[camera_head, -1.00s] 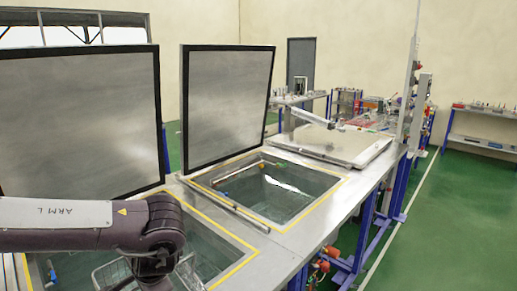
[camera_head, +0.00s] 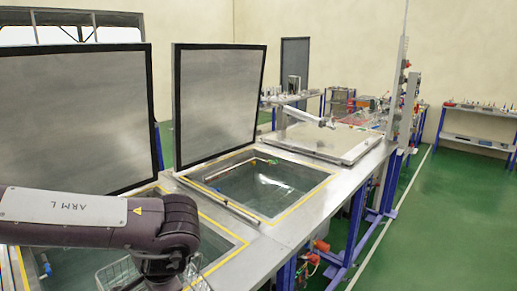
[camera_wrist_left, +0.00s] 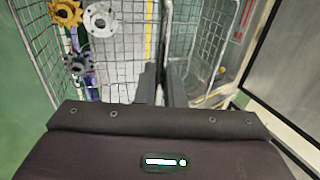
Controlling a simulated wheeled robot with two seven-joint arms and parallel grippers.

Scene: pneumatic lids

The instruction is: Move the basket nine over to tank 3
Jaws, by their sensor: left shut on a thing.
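The wire basket (camera_head: 117,273) shows in part at the bottom of the head view, under my left wrist, over the nearest open tank (camera_head: 225,243). In the left wrist view the basket's wire wall (camera_wrist_left: 110,85) fills the middle. My left gripper (camera_wrist_left: 165,78) is shut on the basket's wire at its top edge; the exact grip point is partly hidden. A yellow gear (camera_wrist_left: 65,13), a pale flanged ring (camera_wrist_left: 100,20) and a dark gear (camera_wrist_left: 76,65) show through the mesh. A second open tank (camera_head: 265,190) lies beyond. No tank numbers are readable. My right gripper is out of view.
Two raised lids, one near (camera_head: 75,115) and one farther (camera_head: 218,100), stand along the left side. A third tank has its lid (camera_head: 320,142) down. A metal rim separates the open tanks. Green floor (camera_head: 440,220) is clear on the right.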

